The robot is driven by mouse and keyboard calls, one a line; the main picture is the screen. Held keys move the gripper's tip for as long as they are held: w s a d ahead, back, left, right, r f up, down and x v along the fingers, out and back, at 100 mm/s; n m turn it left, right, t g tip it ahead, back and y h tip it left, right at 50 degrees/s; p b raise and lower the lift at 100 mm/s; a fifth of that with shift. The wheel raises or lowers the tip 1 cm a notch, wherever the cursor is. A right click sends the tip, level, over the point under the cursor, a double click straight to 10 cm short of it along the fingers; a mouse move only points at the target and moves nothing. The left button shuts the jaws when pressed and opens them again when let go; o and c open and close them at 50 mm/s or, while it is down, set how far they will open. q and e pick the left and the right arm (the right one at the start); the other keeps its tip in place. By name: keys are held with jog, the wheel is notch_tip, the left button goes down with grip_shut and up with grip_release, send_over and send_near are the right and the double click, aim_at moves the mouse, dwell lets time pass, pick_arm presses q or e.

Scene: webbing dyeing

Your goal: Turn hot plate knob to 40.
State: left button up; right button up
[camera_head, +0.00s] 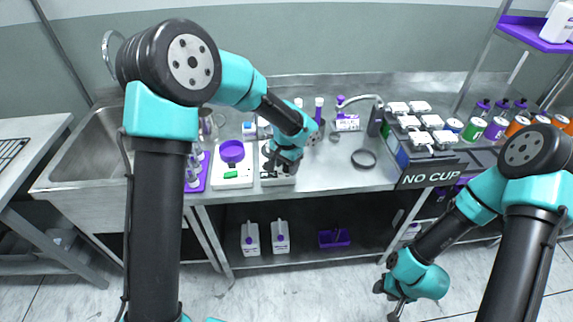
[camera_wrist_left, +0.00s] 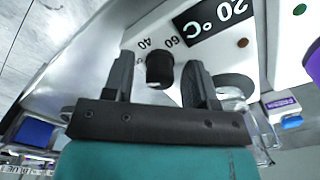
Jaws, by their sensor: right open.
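The hot plate (camera_head: 279,180) is a white unit on the steel bench, mostly covered by my left arm in the head view. In the left wrist view its panel (camera_wrist_left: 183,48) shows a black knob (camera_wrist_left: 160,68), scale marks 40 and 60, and a display (camera_wrist_left: 215,20) reading 20 °C. The fingers of my left gripper (camera_wrist_left: 159,80), also in the head view (camera_head: 276,163), are open on either side of the knob, with a small gap visible on each side. The knob's pointer cannot be made out. My right gripper (camera_head: 393,300) is open and empty, low over the floor at right.
Another white unit (camera_head: 233,182) carrying a purple dish (camera_head: 232,151) stands left of the hot plate. A black ring (camera_head: 364,159) lies to the right. Coloured bottles stand further right.

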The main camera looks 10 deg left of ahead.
pick_arm(q)
jog(key=c, duration=0.9)
jog(key=shift+m, duration=0.3)
jog(key=m, duration=1.1)
dwell(0.5)
jog(key=o, duration=0.9)
jog(key=shift+o, duration=0.2)
